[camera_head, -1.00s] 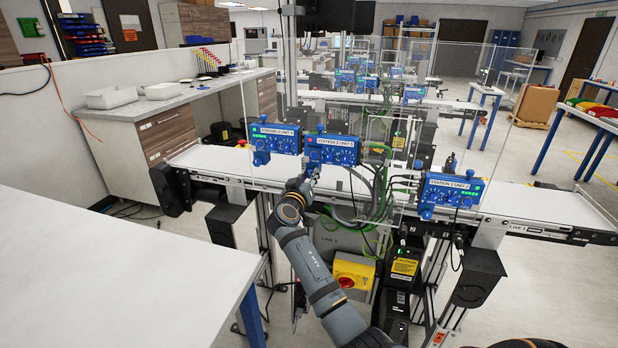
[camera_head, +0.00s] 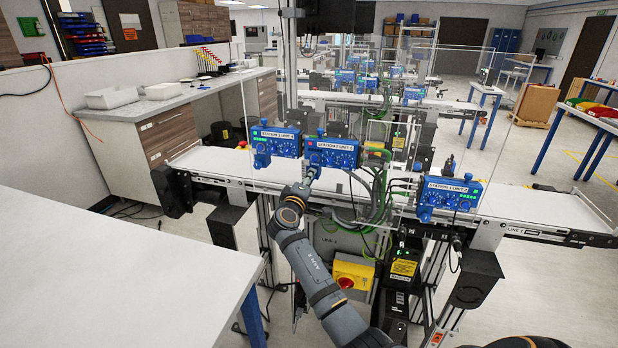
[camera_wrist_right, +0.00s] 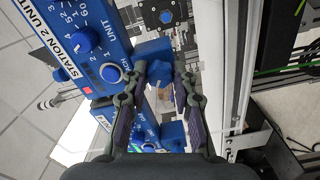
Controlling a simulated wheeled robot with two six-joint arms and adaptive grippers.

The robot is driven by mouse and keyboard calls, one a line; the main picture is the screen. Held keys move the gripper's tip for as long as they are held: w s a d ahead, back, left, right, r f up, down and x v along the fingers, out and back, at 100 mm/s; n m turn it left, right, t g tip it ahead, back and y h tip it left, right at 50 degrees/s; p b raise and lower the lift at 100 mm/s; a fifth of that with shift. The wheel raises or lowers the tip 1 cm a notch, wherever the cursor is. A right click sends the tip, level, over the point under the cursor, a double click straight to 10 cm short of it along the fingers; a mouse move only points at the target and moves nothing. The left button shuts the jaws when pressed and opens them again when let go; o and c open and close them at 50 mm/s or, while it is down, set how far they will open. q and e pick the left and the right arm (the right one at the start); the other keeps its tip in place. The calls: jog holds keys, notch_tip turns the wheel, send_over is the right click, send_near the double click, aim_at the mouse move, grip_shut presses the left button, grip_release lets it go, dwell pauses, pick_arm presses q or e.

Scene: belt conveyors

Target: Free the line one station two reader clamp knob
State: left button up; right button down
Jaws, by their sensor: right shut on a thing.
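The blue reader box of station two (camera_head: 331,153) is the middle one of the near boxes over the line one belt; it also shows at the left of the right wrist view (camera_wrist_right: 88,45). A blue clamp knob (camera_wrist_right: 157,73) sits beside this box in the wrist view. My right gripper (camera_head: 313,174) reaches up to the lower front of the box in the head view. In the wrist view its two fingers (camera_wrist_right: 160,84) are shut on the blue knob, one on each side. The knob is mostly hidden in the head view. My left gripper is not in view.
Blue reader boxes stand close at the left (camera_head: 275,142) and farther right (camera_head: 449,193). A clear panel, green cables (camera_head: 378,195) and a yellow switch box (camera_head: 353,274) are near my right arm. A bare white table (camera_head: 110,265) fills the lower left.

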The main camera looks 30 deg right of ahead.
jog(key=shift+n+p, duration=2)
jog(key=shift+n, duration=2.1)
jog(key=c, duration=1.1)
grip_release()
jog(key=shift+o, duration=0.2)
